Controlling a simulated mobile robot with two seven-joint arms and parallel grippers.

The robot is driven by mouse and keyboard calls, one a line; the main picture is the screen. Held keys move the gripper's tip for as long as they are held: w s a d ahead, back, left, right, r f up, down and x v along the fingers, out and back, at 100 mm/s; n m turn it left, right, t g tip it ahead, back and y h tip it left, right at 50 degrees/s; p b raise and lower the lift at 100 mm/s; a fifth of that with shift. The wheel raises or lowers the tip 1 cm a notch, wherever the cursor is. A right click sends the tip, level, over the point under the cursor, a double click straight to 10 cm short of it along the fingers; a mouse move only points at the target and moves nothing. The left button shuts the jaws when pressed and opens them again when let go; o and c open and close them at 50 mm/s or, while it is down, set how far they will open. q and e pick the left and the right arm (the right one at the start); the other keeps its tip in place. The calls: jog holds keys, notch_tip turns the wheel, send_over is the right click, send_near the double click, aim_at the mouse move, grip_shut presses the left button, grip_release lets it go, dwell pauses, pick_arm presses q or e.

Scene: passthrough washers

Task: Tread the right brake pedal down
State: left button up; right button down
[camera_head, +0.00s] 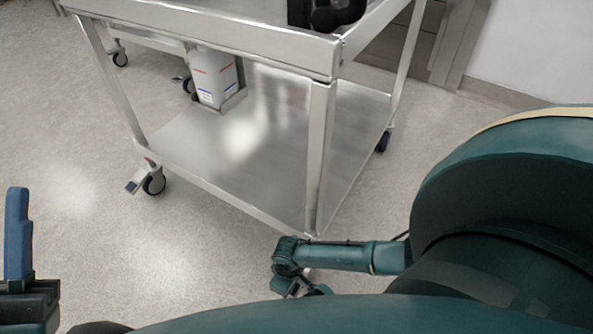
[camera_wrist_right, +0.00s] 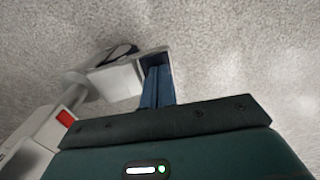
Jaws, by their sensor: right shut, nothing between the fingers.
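The right brake pedal (camera_wrist_right: 120,79) is a light grey part on the cart's near corner caster, in the right wrist view. Its outer end has a raised rim around a dark recess. My right gripper (camera_wrist_right: 157,72) is shut and empty, its blue fingers overlapping that outer end; I cannot tell whether they touch it. In the head view my right wrist (camera_head: 290,260) hides this caster and pedal below the cart's front leg. My left gripper (camera_head: 18,235) shows only one blue finger at the left edge.
The metal cart (camera_head: 318,160) has a lower shelf holding a white container (camera_head: 213,80). Its left front caster (camera_head: 154,184) has another pedal (camera_head: 136,182). A red mark (camera_wrist_right: 66,117) shows beside my right gripper. The floor left of the cart is clear.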

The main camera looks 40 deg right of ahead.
jog(key=shift+r+p, duration=0.5)
notch_tip(320, 180, up, 4)
jog(key=p, duration=0.5)
jog(key=shift+r, duration=0.25)
pick_arm(q)
notch_tip(320, 180, down, 7)
jog(key=n+g+y+p, duration=0.2)
jog(key=n+y, duration=0.4)
jog(key=y, duration=0.1)
jog(key=shift+s+d+n+y+p, duration=0.2)
jog(key=shift+s+n+y+p, duration=0.1)
jog(key=shift+n+p, duration=0.1)
pick_arm(e)
notch_tip(320, 180, up, 3)
jog(key=shift+f, duration=0.2)
pick_arm(q)
jog(key=shift+f, duration=0.1)
